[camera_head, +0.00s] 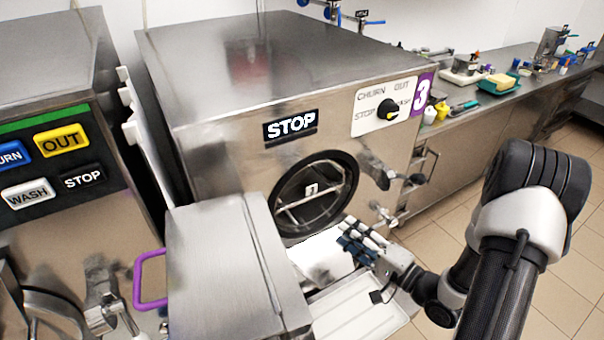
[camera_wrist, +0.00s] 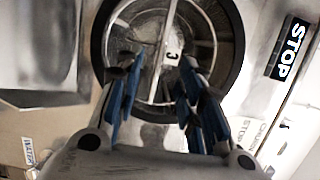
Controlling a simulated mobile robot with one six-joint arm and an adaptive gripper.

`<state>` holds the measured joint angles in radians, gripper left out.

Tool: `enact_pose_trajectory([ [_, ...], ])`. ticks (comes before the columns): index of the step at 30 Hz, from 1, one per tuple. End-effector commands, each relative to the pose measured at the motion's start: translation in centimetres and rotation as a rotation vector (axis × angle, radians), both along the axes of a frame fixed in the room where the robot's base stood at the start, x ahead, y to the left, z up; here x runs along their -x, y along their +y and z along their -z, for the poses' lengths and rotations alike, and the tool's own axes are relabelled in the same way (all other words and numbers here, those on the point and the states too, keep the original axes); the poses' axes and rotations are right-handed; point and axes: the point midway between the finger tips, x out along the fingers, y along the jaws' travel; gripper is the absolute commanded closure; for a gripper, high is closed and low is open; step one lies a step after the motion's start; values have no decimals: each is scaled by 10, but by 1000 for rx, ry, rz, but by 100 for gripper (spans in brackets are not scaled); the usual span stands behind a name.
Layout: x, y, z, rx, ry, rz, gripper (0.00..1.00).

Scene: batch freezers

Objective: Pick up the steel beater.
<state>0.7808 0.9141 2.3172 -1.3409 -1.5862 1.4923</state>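The steel beater (camera_head: 299,203) sits inside the round, dark-rimmed opening of the freezer marked 3. Its pale bars and a small tag show in the opening. In the wrist view the beater (camera_wrist: 164,42) shows as a ring with a bar, beyond and between my fingertips, with a tag reading 3. My gripper (camera_head: 362,236) is just in front of the opening, toward its lower right. In the wrist view my gripper (camera_wrist: 158,76) has its blue-padded fingers spread apart with nothing between them. The beater's deeper part is hidden inside the barrel.
A steel box-like cover (camera_head: 215,255) with a purple handle (camera_head: 148,280) stands left of my gripper. A white tray (camera_head: 360,315) lies below it. The freezer's handle and latch (camera_head: 382,212) stick out right of the opening. A cluttered counter (camera_head: 490,98) runs along the right.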

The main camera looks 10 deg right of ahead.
Motion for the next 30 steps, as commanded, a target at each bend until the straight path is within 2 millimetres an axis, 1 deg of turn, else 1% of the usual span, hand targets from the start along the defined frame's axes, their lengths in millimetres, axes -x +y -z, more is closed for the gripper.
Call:
enact_pose_trajectory([
  [2, -4, 5, 0, -17, -4, -6, 65],
  [5, -19, 15, 0, -15, -6, -11, 65],
  [15, -81, 54, -1, -11, -6, -8, 65],
  [19, -96, 62, -1, -12, -6, -6, 65],
  [26, -110, 70, -3, -12, -6, -5, 65],
  [30, -129, 81, -6, -11, -8, -6, 65],
])
